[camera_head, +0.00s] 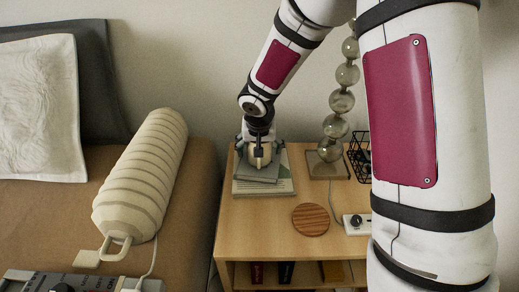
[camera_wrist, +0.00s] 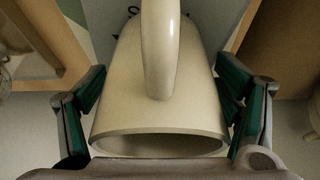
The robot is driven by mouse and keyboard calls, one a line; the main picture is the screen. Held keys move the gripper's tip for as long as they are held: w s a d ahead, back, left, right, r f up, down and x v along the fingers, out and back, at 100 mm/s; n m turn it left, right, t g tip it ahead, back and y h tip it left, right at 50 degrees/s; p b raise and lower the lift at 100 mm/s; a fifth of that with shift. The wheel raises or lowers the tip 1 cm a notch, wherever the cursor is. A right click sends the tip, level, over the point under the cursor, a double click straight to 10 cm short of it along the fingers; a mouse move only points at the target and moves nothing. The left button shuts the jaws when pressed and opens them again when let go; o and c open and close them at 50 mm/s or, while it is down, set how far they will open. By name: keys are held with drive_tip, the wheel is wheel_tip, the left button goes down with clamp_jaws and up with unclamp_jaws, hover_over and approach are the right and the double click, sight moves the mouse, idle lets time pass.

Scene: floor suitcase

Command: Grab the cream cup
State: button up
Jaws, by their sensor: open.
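The cream cup (camera_wrist: 125,100) fills the middle of the wrist view, with its rim toward the camera and its handle (camera_wrist: 158,50) rising up the picture. My gripper (camera_head: 258,153) is open, with one finger on each side of the cup; a small gap shows beside the left finger, and I cannot tell whether the right one touches. In the head view, my gripper points down over a small stack of books (camera_head: 282,187) on the wooden side table (camera_head: 260,220). There the cup is mostly hidden by my gripper.
A stacked glass-ball lamp (camera_head: 341,101) and a black wire basket (camera_head: 358,155) stand right of the books. A round wooden coaster (camera_head: 311,219) and a white device (camera_head: 356,224) lie in front. A bed with a ribbed cream bolster (camera_head: 140,185) is at left.

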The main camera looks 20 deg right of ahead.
drive_tip(key=c, duration=1.3)
drive_tip(key=shift+r, duration=0.15)
